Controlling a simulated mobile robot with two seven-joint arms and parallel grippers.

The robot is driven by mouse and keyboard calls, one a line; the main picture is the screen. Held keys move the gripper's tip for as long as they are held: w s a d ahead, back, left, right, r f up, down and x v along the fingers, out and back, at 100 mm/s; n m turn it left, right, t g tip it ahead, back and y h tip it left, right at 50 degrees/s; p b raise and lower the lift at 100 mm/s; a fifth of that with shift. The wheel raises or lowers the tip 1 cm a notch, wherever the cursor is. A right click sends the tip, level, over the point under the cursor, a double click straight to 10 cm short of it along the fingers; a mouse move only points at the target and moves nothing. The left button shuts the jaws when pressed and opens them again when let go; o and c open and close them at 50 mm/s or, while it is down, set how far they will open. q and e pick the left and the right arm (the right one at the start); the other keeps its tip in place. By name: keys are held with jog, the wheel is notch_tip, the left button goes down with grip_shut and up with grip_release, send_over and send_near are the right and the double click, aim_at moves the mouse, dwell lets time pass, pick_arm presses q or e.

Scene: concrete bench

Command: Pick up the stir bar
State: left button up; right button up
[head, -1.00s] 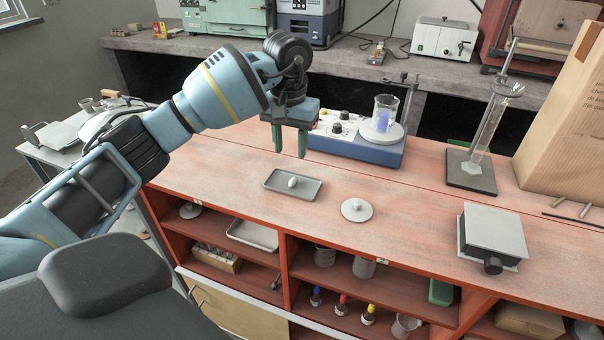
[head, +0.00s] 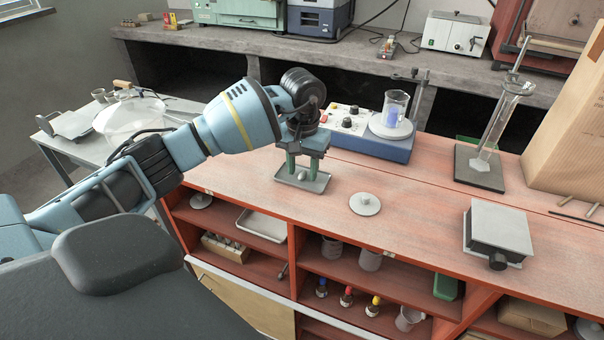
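The stir bar (head: 302,176) is a small white piece lying on a shallow grey tray (head: 318,186) on the red-brown bench top. My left gripper (head: 301,172) is over the tray, pointing down. Its two green fingers are apart, and the stir bar shows in the gap between them. I cannot tell whether the fingertips touch the tray or the bar. My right gripper is out of view.
A round white lid (head: 365,204) lies right of the tray. A blue stirrer (head: 372,146) with a beaker (head: 395,106) stands behind. A grey jack-like platform (head: 498,232) and a glass cylinder (head: 496,125) stand to the right. The bench's front middle is clear.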

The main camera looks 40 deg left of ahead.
aim_at(303, 172)
pick_arm(q)
jog(key=shift+c, duration=0.3)
grip_shut()
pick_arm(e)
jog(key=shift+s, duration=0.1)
pick_arm(q)
jog(key=shift+r, duration=0.45)
notch_tip(303, 172, up, 2)
jog(key=shift+r+b, duration=0.15)
jog(key=shift+b, duration=0.15)
jog(key=s+d+r, duration=0.1)
jog(key=s+d, duration=1)
jog(key=shift+s+r+b, duration=0.3)
jog(key=shift+r+b, duration=0.05)
jog(key=shift+b, duration=0.1)
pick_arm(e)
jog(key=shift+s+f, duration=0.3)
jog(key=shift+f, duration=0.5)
